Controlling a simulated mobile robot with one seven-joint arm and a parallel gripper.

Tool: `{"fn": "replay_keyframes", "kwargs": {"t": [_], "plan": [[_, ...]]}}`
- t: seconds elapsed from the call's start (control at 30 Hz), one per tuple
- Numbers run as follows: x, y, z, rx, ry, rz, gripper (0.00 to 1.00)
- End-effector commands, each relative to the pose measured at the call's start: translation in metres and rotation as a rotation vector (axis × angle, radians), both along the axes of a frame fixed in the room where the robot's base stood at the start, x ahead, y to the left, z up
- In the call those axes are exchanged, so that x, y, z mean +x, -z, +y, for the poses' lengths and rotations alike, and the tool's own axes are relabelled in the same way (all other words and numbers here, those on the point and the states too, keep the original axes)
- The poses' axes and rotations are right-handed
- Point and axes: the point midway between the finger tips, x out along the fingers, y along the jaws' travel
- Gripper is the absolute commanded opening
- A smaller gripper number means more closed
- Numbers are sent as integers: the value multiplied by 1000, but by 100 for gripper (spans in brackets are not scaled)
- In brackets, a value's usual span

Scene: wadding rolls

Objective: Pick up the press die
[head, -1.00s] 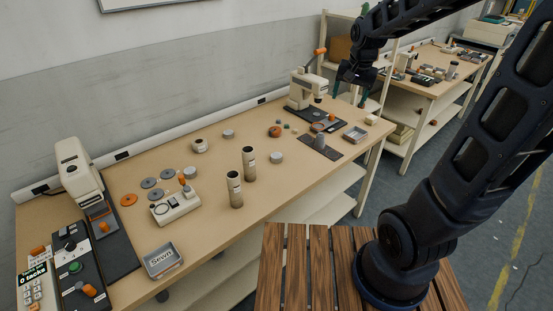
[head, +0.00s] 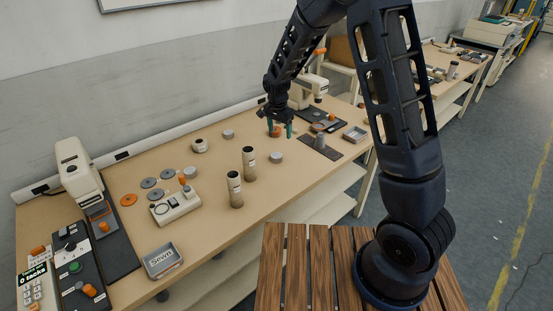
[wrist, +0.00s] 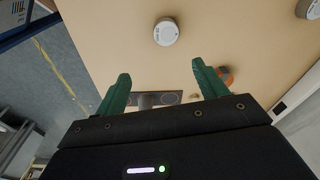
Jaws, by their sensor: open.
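No part is readably labelled as the press die, so I cannot tell for certain which it is. A short grey labelled cylinder (head: 276,157) stands on the bench; it also shows in the wrist view (wrist: 166,34), beyond my fingertips. A taller grey cylinder (head: 320,141) stands on a dark plate (head: 327,152); the plate appears between my fingers in the wrist view (wrist: 170,97). My gripper (head: 280,129) is open and empty above the bench, its green fingers also in the wrist view (wrist: 161,70). A round orange-brown part (wrist: 227,74) is partly hidden behind one finger.
Two tall tubes (head: 235,188) stand near the front edge. A white press (head: 78,170) stands at left; another, at the back right, is partly hidden by my arm. Grey discs (head: 149,183) and a grey tray (head: 162,261) lie on the left half. A small tray (head: 356,134) sits at right.

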Motion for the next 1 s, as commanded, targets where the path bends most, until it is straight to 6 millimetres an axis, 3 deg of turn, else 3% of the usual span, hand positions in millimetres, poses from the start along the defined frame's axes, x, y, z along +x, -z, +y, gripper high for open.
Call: {"fn": "replay_keyframes", "kwargs": {"t": [0.1, 0.23, 0.37, 0.7, 1.0], "plan": [[1, 18, 16, -11, 14, 2, 72], [1, 28, 22, -16, 24, 1, 72], [1, 36, 22, -17, 26, 2, 72], [6, 79, 18, -17, 26, 2, 72], [7, 101, 16, -18, 26, 2, 72]]}}
